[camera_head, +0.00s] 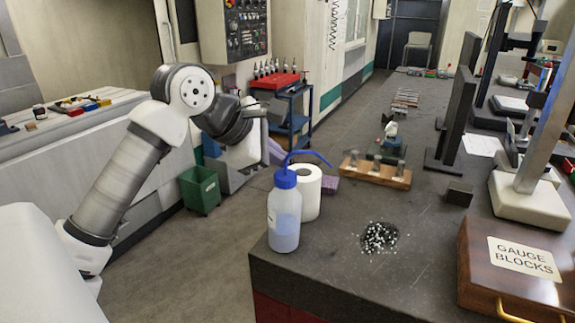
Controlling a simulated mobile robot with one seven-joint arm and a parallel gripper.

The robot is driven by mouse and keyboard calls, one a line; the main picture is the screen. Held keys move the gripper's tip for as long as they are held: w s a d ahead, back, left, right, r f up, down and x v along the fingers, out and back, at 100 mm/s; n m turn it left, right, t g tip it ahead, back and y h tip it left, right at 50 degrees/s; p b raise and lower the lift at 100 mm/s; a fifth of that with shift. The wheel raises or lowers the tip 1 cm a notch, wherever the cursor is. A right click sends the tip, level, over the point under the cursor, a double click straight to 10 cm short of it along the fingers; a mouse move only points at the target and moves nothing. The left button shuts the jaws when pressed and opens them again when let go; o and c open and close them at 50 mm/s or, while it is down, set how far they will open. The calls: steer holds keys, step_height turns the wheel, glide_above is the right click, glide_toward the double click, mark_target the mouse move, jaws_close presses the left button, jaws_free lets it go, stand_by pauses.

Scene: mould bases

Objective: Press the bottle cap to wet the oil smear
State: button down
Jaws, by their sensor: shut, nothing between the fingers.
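The wash bottle (284,222) stands upright near the left edge of the dark bench. It is translucent white with some liquid low inside, and has a blue cap (285,179) and a blue bent spout pointing right. The oil smear (379,237) is a black patch covered with white specks, on the bench right of the bottle. My arm reaches in from the left. My gripper (277,108) is the dark end beyond the wrist, seen above and behind the bottle, apart from the cap. It is shut and empty; its fingertips are hard to make out.
A white paper roll (309,192) stands close behind the bottle. A wooden block holder (376,171) lies further back. A gauge blocks case (513,265) sits at the right front, with a stand (530,197) behind it. Bench around the smear is clear.

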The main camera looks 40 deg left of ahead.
steer(key=shift+r+p, duration=1.65)
steer(key=shift+r, duration=1.3)
